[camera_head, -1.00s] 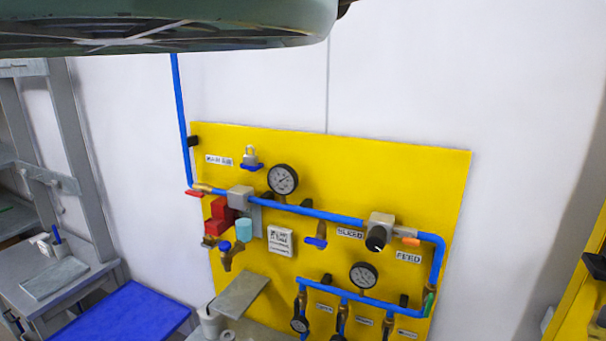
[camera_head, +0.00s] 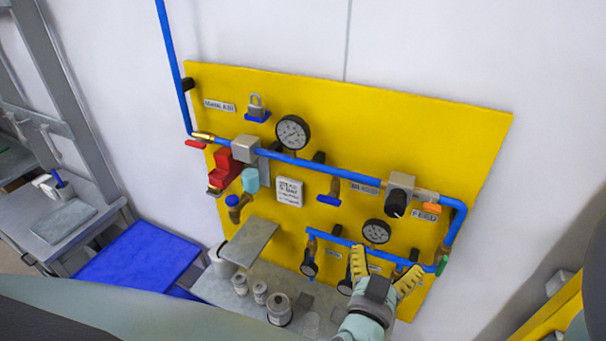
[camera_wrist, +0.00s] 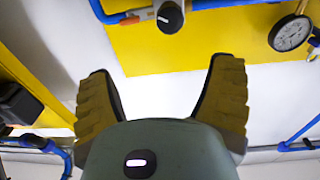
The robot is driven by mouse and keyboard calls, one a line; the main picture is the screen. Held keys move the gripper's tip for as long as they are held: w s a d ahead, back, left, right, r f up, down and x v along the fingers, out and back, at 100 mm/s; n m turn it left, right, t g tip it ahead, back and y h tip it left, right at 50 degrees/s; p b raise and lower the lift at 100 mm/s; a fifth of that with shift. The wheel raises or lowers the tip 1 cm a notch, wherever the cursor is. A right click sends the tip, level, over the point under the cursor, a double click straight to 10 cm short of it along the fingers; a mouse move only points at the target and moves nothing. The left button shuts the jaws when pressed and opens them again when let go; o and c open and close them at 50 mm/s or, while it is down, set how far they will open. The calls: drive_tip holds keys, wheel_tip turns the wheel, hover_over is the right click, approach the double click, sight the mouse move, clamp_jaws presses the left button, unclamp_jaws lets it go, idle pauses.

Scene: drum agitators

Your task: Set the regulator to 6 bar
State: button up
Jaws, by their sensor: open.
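On the yellow panel (camera_head: 440,130), a grey block with a black round knob (camera_head: 397,203) sits in the blue pipe at the upper right, between two small labels; it looks like the regulator. A black knob with a white mark (camera_wrist: 170,17) shows at the top of the wrist view. A round gauge (camera_head: 376,231) is below the grey block and a larger gauge (camera_head: 292,132) is at upper left; their readings are too small to tell. My gripper (camera_head: 386,271) is open and empty, its yellow fingers spread below the knob, in front of the lower pipe. It is apart from the knob.
A padlock (camera_head: 257,106), red valve (camera_head: 222,170) and blue-handled valve (camera_head: 329,193) are on the panel. Several canisters stand on a grey bench (camera_head: 210,284) below. A blue surface (camera_head: 140,260) is at left. White wall is free at right.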

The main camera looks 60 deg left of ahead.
sight(394, 214)
drive_tip(key=shift+g, duration=0.3)
drive_tip(key=x, duration=0.5)
drive_tip(key=b+x, duration=0.1)
drive_tip(key=x, duration=0.4)
drive_tip(key=a+x, duration=0.1)
drive_tip(key=x, duration=0.4)
drive_tip(key=shift+s+a+f, duration=0.2)
drive_tip(key=shift+f, duration=0.05)
drive_tip(key=shift+c, duration=0.3)
drive_tip(key=c, duration=1.2)
drive_tip(key=shift+o, duration=0.2)
drive_tip(key=shift+f+b, duration=0.1)
drive_tip(key=shift+b, duration=0.3)
drive_tip(key=shift+f+b, duration=0.1)
drive_tip(key=shift+b, duration=0.2)
